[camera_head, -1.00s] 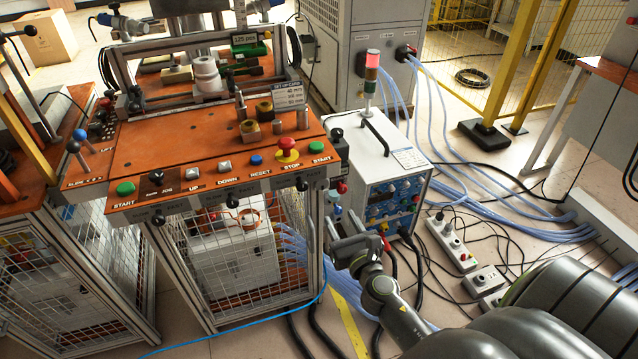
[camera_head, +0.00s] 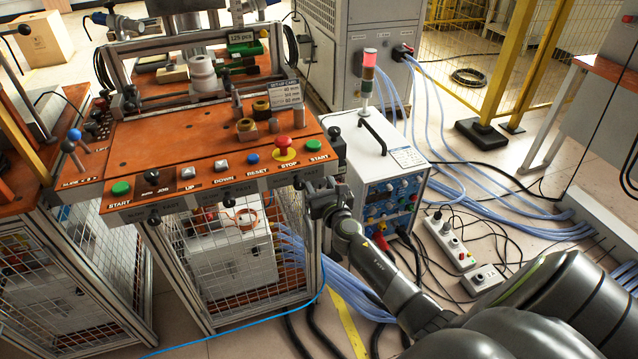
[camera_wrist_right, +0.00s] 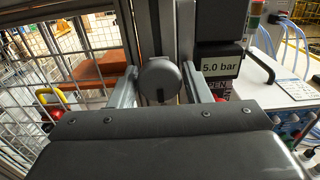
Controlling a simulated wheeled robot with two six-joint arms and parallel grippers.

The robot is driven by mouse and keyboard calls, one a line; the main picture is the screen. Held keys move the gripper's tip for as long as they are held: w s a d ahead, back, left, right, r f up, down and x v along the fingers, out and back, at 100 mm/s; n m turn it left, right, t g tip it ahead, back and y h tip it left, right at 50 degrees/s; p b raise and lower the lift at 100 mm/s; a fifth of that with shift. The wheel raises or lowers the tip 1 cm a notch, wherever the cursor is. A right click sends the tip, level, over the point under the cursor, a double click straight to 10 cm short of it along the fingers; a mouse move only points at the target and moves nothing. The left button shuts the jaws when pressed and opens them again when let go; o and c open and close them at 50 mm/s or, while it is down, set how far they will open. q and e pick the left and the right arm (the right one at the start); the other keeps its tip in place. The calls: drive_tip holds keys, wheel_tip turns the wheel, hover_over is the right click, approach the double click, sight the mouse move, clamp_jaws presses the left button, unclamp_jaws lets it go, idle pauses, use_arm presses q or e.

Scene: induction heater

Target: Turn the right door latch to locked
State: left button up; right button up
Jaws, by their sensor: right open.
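The right door latch (camera_wrist_right: 160,78) shows in the right wrist view as a round dark grey knob with a small dark mark at its bottom, in front of a metal post. My right gripper (camera_wrist_right: 159,82) is open, with one finger on each side of the knob. I cannot tell whether the fingers touch it. In the head view my right gripper (camera_head: 318,192) is at the bench's right front post, below the orange panel, and the latch is hidden there. My left gripper is not in view.
The mesh door (camera_head: 245,255) is left of my right gripper. The orange control panel (camera_head: 200,140) with several buttons is above it. A white power unit (camera_head: 385,190) with knobs stands close on the right. Blue hoses and black cables run across the floor.

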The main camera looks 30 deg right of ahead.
drive_tip(key=c, duration=0.6)
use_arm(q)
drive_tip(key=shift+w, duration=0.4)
use_arm(e)
drive_tip(key=shift+c, duration=0.2)
